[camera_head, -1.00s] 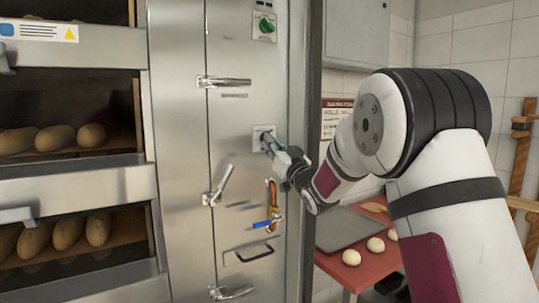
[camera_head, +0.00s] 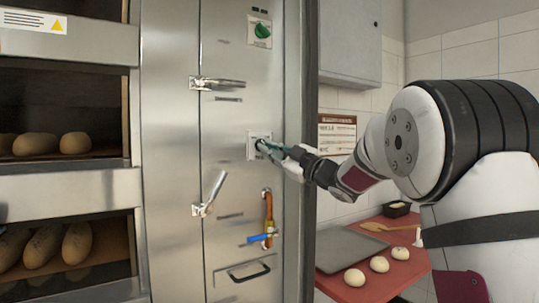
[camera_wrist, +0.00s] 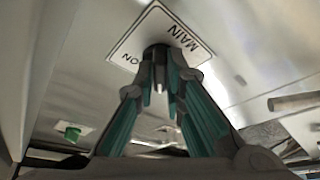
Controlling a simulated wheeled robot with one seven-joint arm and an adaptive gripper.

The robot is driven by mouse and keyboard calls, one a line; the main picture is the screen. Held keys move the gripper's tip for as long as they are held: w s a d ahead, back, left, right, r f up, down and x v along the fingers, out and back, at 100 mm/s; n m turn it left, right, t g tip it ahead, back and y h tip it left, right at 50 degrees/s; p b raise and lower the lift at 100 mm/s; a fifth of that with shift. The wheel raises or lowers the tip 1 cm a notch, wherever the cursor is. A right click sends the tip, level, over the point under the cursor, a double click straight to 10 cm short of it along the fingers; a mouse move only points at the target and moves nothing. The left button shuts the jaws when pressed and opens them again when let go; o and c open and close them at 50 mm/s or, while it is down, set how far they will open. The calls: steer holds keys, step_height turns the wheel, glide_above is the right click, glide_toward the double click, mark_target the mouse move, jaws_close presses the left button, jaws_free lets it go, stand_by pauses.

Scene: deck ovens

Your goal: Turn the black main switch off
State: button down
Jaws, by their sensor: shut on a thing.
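The black main switch (camera_wrist: 156,52) sits on a white plate (camera_wrist: 187,38) with "MAIN" and "ON" lettering in the wrist view. In the head view the plate (camera_head: 252,138) is on the steel panel, and my gripper mostly covers the switch. My gripper (camera_wrist: 160,82) has its fingertips at the switch, shut on it; it also shows in the head view (camera_head: 265,148), reaching in from the right. The fingers hide part of the switch, and its exact angle is hard to tell.
A green knob (camera_head: 260,31) is above. Metal lever handles (camera_head: 222,84) stick out to the left. A pipe with a blue-handled valve (camera_head: 262,239) and a drawer handle (camera_head: 250,272) are below. A red table (camera_head: 403,266) with a tray (camera_head: 348,254) and dough balls stands right.

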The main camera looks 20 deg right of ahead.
steer(key=shift+n+g, duration=0.4)
steer(key=shift+n, duration=0.1)
steer(key=c, duration=1.7)
jaws_free()
steer(key=shift+o, duration=0.2)
steer(key=v, duration=1.2)
steer(key=shift+w+f, duration=0.1)
steer(key=shift+f, duration=0.05)
